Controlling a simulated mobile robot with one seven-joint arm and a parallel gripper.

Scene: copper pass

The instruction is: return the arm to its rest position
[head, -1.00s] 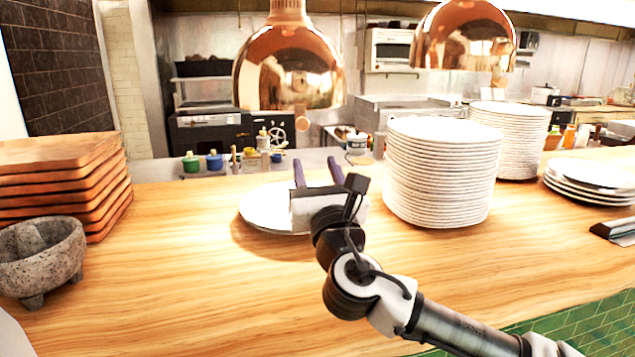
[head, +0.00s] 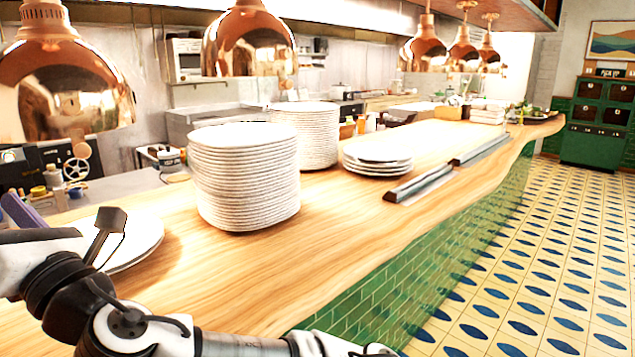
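My arm reaches in from the bottom of the head view, low over the front of the wooden counter (head: 230,285). My gripper (head: 14,207) is at the left edge and partly cut off by the frame. One purple finger shows; the other is not clearly seen. A second ago the two fingers stood apart with nothing seen between them. A white plate (head: 145,238) lies on the counter just beyond the gripper, partly hidden by my arm. Whether the gripper touches it cannot be told.
A tall plate stack (head: 245,180) stands right of my gripper, with another stack (head: 305,135) behind and a low one (head: 377,155) to the right. Copper lamps (head: 62,80) hang above. Tiled floor (head: 540,285) right of the counter is clear.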

